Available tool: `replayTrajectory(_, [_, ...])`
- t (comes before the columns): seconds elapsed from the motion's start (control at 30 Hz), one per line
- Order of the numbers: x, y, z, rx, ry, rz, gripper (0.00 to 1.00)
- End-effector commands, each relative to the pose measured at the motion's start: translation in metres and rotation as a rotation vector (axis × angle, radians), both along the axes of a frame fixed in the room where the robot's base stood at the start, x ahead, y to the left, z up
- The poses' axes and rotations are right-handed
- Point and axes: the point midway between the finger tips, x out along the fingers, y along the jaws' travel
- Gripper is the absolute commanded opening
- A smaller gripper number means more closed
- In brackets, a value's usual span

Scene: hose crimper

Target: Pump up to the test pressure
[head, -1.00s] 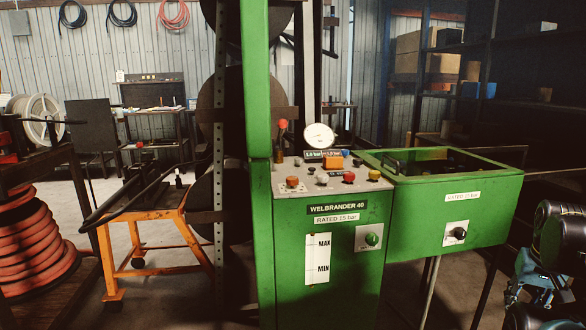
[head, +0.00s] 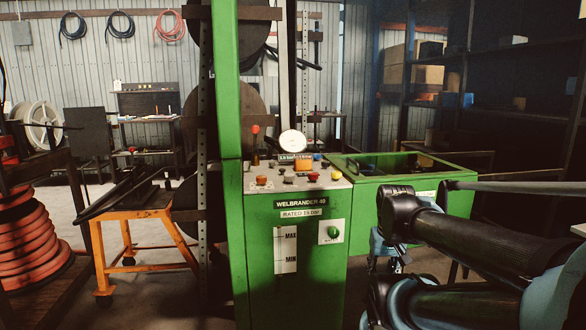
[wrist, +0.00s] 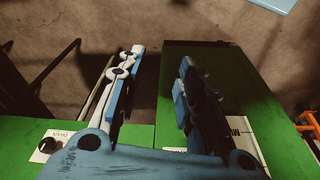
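The green test machine (head: 300,265), labelled WELBRANDER 40, stands in the middle of the head view. A white round gauge (head: 292,141) is on its sloped grey top; its needle is too small to read. A lever (head: 255,140) with a red knob stands upright at the top's left back edge. Several coloured buttons sit on the panel (head: 260,173). A green knob (head: 334,232) is on the front, right of a MAX/MIN strip (head: 286,250). In the wrist view my gripper (wrist: 158,85) has its fingers spread, with nothing between them.
A green open-topped tank (head: 345,174) adjoins the machine on the right; my arm covers much of its front. An orange cart (head: 138,215) and a red hose reel (head: 30,235) stand left.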

Motion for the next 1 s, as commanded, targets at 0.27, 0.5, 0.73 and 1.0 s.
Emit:
replayTrajectory(0.27, [0.0,0.0,0.0,0.0,0.0,0.0,0.42])
replayTrajectory(0.5, [0.0,0.0,0.0,0.0,0.0,0.0,0.5])
replayTrajectory(0.73, [0.0,0.0,0.0,0.0,0.0,0.0,0.5])
replayTrajectory(1.0, [0.0,0.0,0.0,0.0,0.0,0.0,0.5])
